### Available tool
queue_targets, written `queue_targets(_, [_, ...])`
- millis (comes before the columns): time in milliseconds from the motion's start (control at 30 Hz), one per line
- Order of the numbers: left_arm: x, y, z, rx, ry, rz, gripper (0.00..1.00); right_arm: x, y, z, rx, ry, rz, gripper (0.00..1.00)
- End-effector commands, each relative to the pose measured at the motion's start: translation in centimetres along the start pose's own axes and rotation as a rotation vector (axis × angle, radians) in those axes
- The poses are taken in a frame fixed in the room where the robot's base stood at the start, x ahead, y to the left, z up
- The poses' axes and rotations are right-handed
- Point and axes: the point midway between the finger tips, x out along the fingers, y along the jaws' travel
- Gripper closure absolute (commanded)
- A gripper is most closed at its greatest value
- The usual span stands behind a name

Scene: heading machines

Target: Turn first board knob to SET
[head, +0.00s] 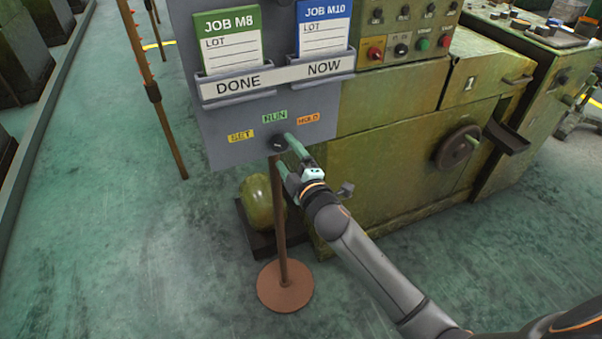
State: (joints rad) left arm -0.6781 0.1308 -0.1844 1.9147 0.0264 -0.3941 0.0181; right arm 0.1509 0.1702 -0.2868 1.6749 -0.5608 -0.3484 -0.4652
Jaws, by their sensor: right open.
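The first board (200,95) is a grey panel on a thin brown post. Near its lower edge is a dark round knob (278,143), with a yellow SET label (241,136) to its left, a green RUN label (275,117) above it and an orange HOLD label (308,119) to its upper right. Which label the knob points at is too small to tell. My right gripper (286,152) is open, its greenish fingers close to the knob at its right and below. Whether they touch it cannot be told. My left gripper is not in view.
The board carries a green JOB M8 card (229,40) over DONE and a blue JOB M10 card (325,28) over NOW. A green machine (400,150) with a handwheel (457,147) stands behind at right. The post's round base (285,287) stands on open floor.

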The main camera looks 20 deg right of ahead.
Motion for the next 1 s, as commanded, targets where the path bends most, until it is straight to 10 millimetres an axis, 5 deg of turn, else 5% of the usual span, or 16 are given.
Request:
queue_targets(433, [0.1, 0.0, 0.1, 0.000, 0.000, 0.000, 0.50, -8.2, -0.1, 0.1, -0.002, -0.001, -0.002, 0.17])
queue_targets(1000, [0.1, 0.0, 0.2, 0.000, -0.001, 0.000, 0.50, -9.5, 0.0, 0.0, -0.002, -0.001, 0.000, 0.17])
